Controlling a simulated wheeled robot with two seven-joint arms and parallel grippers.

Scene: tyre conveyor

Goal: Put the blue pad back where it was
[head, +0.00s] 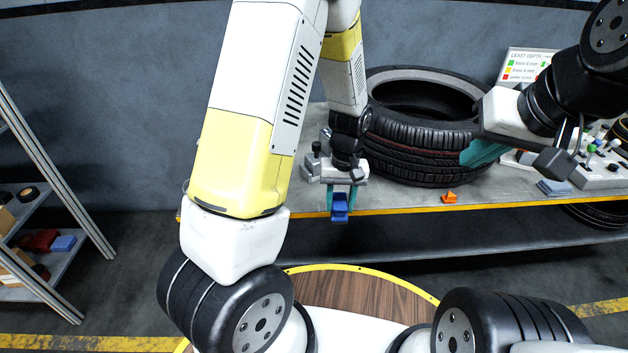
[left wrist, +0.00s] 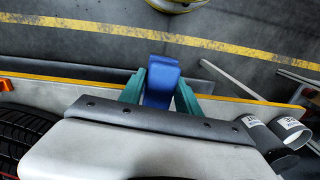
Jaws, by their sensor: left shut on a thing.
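The blue pad (head: 340,212) hangs from my left gripper (head: 341,196), just in front of the workbench's yellow front edge. The gripper is shut on it. In the left wrist view, the pad (left wrist: 161,84) sits between the teal fingers of that gripper (left wrist: 160,92), and its far part sticks out past the bench edge. My right gripper (head: 485,152) is above the right part of the bench, beside the tyre. One teal finger shows, and its opening cannot be made out.
A large tyre (head: 425,150) lies on the workbench (head: 395,201). A small orange piece (head: 449,198) is near the bench edge. A flat blue-grey item (head: 554,188) lies further right. A metal shelf (head: 45,262) stands at left. Two labelled cylinders (left wrist: 264,133) (left wrist: 290,130) show in the left wrist view.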

